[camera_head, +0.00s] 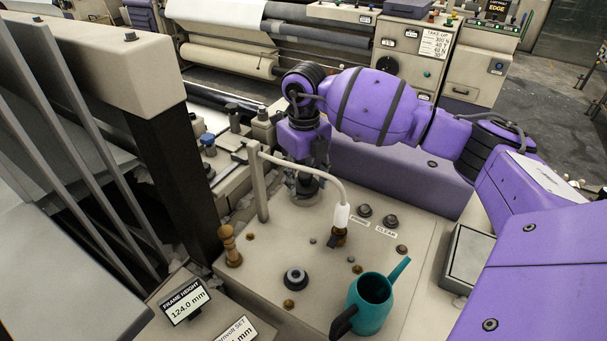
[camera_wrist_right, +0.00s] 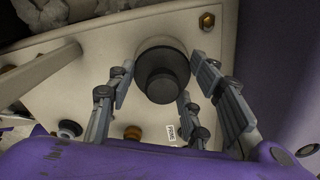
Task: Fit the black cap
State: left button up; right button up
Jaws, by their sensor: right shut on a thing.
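The black cap (camera_wrist_right: 162,84) is a dark, stepped round piece, seen between the fingers in the right wrist view. A wider grey round fitting (camera_wrist_right: 152,46) shows just behind it. My right gripper (camera_head: 307,180) points down at the back left of the beige panel (camera_head: 330,270) and is shut on the cap. In the head view the fingers hide much of the cap, and a grey round base (camera_head: 306,194) shows below them. I cannot tell whether the cap is fully seated on it. My left gripper is not in view.
A beige post (camera_head: 258,185) with a pale hose (camera_head: 320,175) stands close beside my right gripper. A teal can (camera_head: 372,300), a dark ring-shaped fitting (camera_head: 295,278), a wooden-coloured peg (camera_head: 230,245) and black knobs (camera_head: 390,221) stand on the panel. Metal bars and a frame rise at left.

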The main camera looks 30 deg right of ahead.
jog(key=shift+f, duration=0.9)
jog(key=o, duration=1.2)
jog(key=shift+r, duration=0.1)
notch_tip(320, 180, up, 12)
jog(key=shift+f, duration=0.1)
